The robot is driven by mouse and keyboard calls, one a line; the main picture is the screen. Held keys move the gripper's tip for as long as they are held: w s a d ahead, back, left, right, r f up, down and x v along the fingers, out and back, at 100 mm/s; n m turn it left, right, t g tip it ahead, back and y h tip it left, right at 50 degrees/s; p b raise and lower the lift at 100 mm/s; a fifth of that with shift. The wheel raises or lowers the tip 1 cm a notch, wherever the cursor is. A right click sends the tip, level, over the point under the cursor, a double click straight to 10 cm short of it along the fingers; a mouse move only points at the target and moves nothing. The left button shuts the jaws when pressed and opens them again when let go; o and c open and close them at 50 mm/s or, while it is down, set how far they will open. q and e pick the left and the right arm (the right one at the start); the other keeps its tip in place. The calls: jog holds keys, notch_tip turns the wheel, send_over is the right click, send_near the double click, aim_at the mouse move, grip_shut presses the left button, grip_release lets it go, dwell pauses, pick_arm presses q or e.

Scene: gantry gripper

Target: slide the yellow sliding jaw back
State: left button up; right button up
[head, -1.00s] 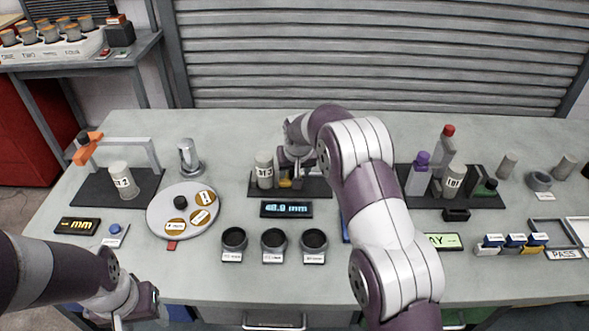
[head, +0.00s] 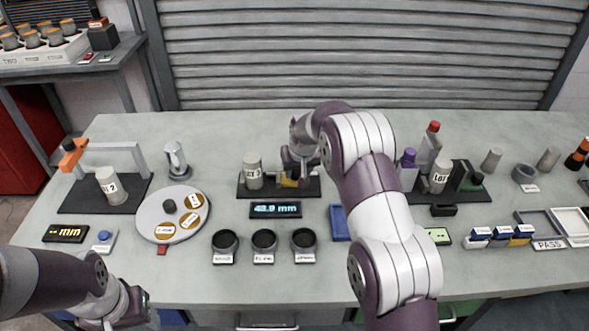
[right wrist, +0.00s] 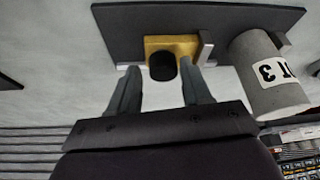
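The yellow sliding jaw (head: 288,182) sits on its dark base plate (head: 232,190) in mid-table, right of the grey LOT 3 cylinder (head: 253,172). In the right wrist view the yellow jaw (right wrist: 172,44) has a black knob (right wrist: 162,66) and a grey metal end plate facing the cylinder (right wrist: 268,75). A gap separates jaw and cylinder. My right gripper (right wrist: 162,72) is open, its fingers apart on either side of the knob, with space at both sides. The head view partly hides the jaw behind this gripper (head: 292,178). My left gripper (head: 128,312) is at the lower left, away from the jaw; its fingers are unclear.
A lit mm display (head: 275,209) lies in front of the base. Several black cups (head: 264,240) stand nearer me. A round tray (head: 150,226) with gold discs is left. A stand with bottles (head: 466,192) is right.

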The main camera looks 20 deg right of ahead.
jog(key=shift+o, duration=0.2)
jog(key=shift+d, duration=0.1)
jog(key=shift+r, duration=0.1)
jog(key=v, duration=1.2)
jog(key=shift+r, duration=0.25)
jog(key=shift+s, duration=0.1)
